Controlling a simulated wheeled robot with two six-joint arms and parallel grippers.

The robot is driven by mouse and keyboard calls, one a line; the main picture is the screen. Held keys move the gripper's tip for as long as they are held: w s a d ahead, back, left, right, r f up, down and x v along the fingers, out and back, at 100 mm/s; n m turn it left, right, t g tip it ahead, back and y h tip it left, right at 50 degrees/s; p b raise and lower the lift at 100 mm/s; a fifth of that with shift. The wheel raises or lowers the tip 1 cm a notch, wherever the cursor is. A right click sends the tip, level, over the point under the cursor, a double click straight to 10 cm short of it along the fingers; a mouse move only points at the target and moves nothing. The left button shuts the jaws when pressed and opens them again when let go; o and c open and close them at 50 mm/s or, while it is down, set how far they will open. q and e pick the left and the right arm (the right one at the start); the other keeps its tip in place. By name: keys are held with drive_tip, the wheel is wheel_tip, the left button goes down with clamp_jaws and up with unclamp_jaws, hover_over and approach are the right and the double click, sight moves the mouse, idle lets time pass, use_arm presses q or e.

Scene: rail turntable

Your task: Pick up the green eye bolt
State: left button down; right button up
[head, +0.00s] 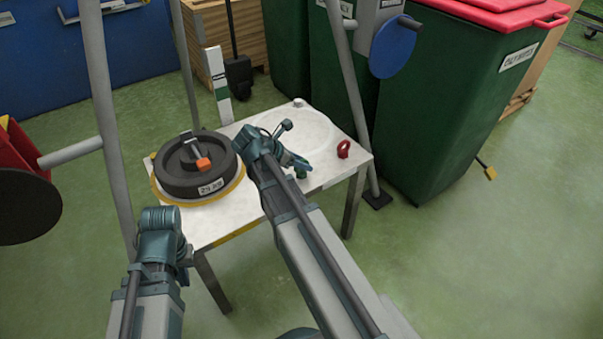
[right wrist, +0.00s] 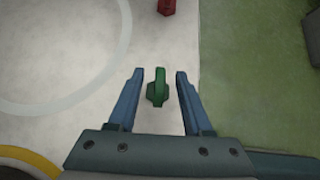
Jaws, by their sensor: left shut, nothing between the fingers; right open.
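The green eye bolt (right wrist: 158,90) stands on the white table top in the right wrist view, between the two blue fingers of my open right gripper (right wrist: 160,74), with gaps on both sides. In the head view my right gripper (head: 298,163) is low over the table's right part, and the green eye bolt (head: 301,173) shows only partly beside its fingers. My left gripper (head: 186,257) is shut and empty at the table's near left side, its fingers mostly hidden by my wrist.
A red eye bolt (head: 343,150) stands on the white table (head: 225,222) close to its right edge. A black round weight (head: 195,170) with an orange part sits inside a yellow ring on the left. Grey posts (head: 348,85) and green bins (head: 440,100) stand behind and right.

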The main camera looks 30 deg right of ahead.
drive_tip(key=b+x, duration=0.1)
drive_tip(key=x, duration=0.2)
drive_tip(key=shift+d+f+b, duration=0.15)
drive_tip(key=shift+f+b, duration=0.15)
drive_tip(key=shift+b, duration=0.1)
drive_tip(key=shift+r, duration=0.1)
clamp_jaws()
